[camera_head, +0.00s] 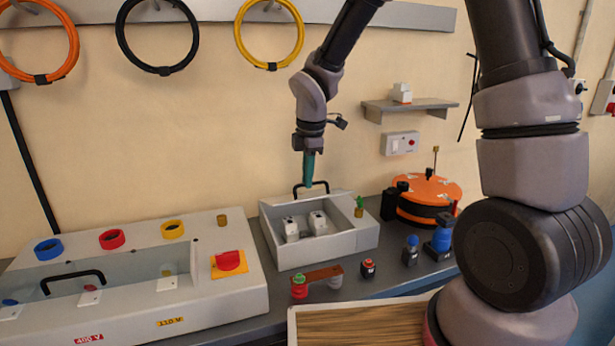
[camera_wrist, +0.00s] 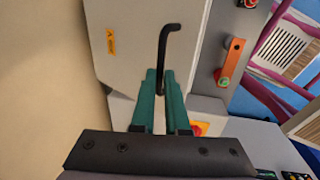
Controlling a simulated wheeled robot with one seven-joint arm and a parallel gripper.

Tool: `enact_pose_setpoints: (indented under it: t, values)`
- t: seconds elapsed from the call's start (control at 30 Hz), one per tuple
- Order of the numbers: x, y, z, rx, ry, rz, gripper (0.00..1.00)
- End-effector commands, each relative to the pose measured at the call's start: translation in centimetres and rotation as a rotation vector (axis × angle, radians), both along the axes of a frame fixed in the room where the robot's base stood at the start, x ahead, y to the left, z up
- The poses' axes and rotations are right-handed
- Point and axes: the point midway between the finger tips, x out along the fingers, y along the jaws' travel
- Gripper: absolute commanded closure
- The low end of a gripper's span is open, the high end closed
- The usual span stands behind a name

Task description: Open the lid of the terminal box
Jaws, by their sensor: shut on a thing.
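The grey terminal box (camera_head: 343,246) stands on the bench in the middle of the head view. Its inside is uncovered, and two white terminal blocks (camera_head: 291,229) show in it. A black handle (camera_head: 311,185) shows above its back edge. In the wrist view, a pale grey lid face (camera_wrist: 135,60) with a yellow warning label carries this black handle (camera_wrist: 164,48). The lid appears raised toward the wall; its exact angle is unclear. My gripper (camera_head: 308,184), with green fingers, is shut on the handle (camera_wrist: 161,90). Part of the handle is hidden between the fingers.
A larger grey box (camera_head: 225,298) with coloured rings and a red switch stands at left. A copper bar on posts (camera_head: 323,274) and small buttons stand in front. An orange-topped round device (camera_head: 430,188) is at right. A shelf (camera_head: 408,107) and hanging cable coils are on the wall.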

Motion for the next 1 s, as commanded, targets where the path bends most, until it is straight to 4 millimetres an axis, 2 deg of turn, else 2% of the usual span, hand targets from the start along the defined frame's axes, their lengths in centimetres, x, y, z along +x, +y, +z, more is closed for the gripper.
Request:
enact_pose_setpoints:
  t: [0.27,0.47,0.8,1.0]
  values:
    - [0.2,0.0,0.2,0.000,-0.001,0.000,1.00]
    - [1.2,0.3,1.5,0.002,-0.003,-0.001,1.00]
    - [5.8,1.6,5.3,0.004,-0.005,-0.001,1.00]
    - [8.8,2.3,6.9,0.001,-0.002,0.000,1.00]
